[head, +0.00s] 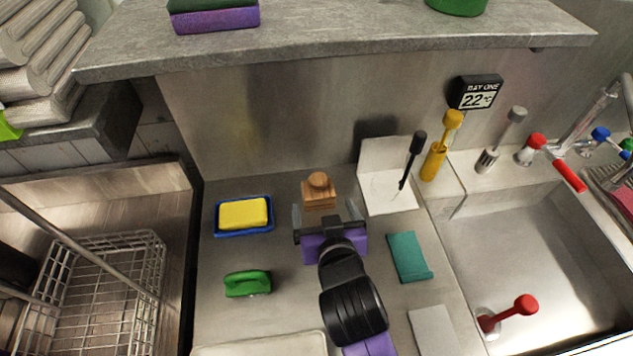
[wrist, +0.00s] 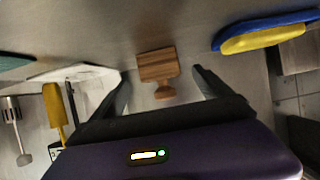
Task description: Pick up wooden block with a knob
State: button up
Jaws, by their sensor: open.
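The wooden block with a knob (head: 319,192) stands on the steel counter in the middle of the head view, its round knob on top. In the wrist view the block (wrist: 157,66) lies ahead, between the lines of my two fingers, with the knob toward me. My gripper (head: 326,213) is open and empty, with a finger to each side and the block just beyond it in the head view. In the wrist view my gripper (wrist: 160,88) shows its fingers apart from the block. I cannot tell the exact gap.
A yellow sponge (head: 243,213) in a blue tray sits left of the block. A white holder (head: 388,190) with a black-handled tool stands right. A sink (head: 540,260) is at right, a ledge (head: 340,40) behind.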

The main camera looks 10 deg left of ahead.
aim_at(320, 198)
jog(key=shift+r+p+x, duration=0.2)
jog(key=shift+p+x, duration=0.5)
jog(key=shift+x, duration=2.8)
jog(key=shift+w, duration=0.1)
jog(key=c, duration=1.6)
jog(key=shift+r, duration=0.1)
notch_tip(320, 198, up, 20)
jog(key=b, duration=0.1)
